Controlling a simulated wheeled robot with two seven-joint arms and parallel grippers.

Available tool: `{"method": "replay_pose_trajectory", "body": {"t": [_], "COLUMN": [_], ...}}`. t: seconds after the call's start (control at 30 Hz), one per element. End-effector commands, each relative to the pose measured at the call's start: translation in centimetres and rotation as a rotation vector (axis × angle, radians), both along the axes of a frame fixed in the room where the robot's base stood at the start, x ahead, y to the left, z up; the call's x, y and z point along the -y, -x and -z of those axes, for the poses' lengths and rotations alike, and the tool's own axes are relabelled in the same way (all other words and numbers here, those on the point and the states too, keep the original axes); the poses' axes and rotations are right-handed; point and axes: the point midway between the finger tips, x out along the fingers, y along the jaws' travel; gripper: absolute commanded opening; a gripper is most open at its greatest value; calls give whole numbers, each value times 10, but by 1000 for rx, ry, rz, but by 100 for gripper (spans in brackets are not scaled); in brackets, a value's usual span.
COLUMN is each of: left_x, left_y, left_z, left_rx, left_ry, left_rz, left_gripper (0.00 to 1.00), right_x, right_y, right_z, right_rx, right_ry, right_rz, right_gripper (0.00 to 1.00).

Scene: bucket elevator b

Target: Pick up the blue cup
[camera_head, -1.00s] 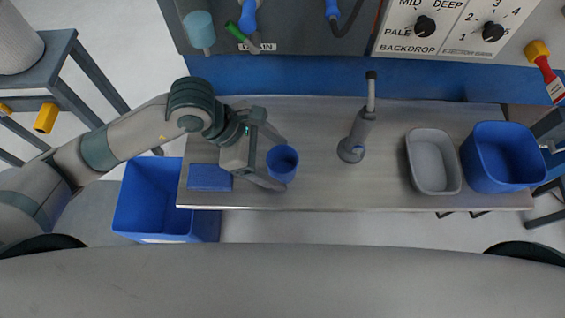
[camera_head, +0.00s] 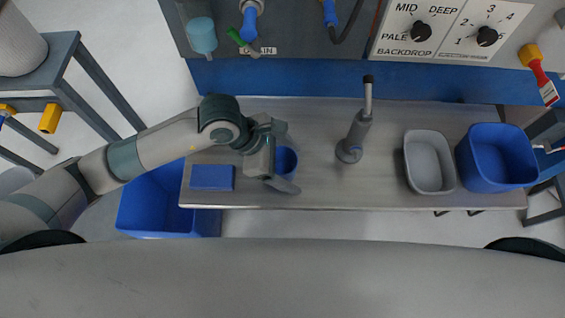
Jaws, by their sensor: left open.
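The blue cup (camera_head: 286,162) stands upright on the metal bench, left of the middle. My left gripper (camera_head: 287,162) is at the cup, with its fingers open. One finger shows on the near side of the cup and the other is partly hidden at the far side. The gripper body covers the cup's left side. I cannot tell whether either finger touches the cup. My right gripper is not in the picture.
A blue block (camera_head: 212,177) lies left of the gripper on the metal bench (camera_head: 310,197). A grey pump-like device (camera_head: 352,146) stands right of the cup. A grey tub (camera_head: 429,162) and a blue bucket (camera_head: 497,158) are at the right. A blue bin (camera_head: 150,210) stands below left.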

Motion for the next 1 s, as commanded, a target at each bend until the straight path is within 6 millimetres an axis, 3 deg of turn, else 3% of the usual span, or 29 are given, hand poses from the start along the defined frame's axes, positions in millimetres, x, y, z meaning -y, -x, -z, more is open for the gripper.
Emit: {"method": "replay_pose_trajectory", "body": {"t": [0.53,0.7,0.73,1.0], "left_x": [1,1,1,1], "left_y": [0,0,0,0], "left_z": [3,3,3,2], "left_rx": [0,0,0,0], "left_ry": [-1,-1,-1,0], "left_rz": [0,0,0,0], "left_gripper": [77,36,32,32], "right_x": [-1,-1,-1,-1], "right_y": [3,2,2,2], "right_z": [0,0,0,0], "right_rx": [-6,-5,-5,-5], "right_ry": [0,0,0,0], "right_rz": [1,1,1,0], "right_gripper": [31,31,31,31]}}
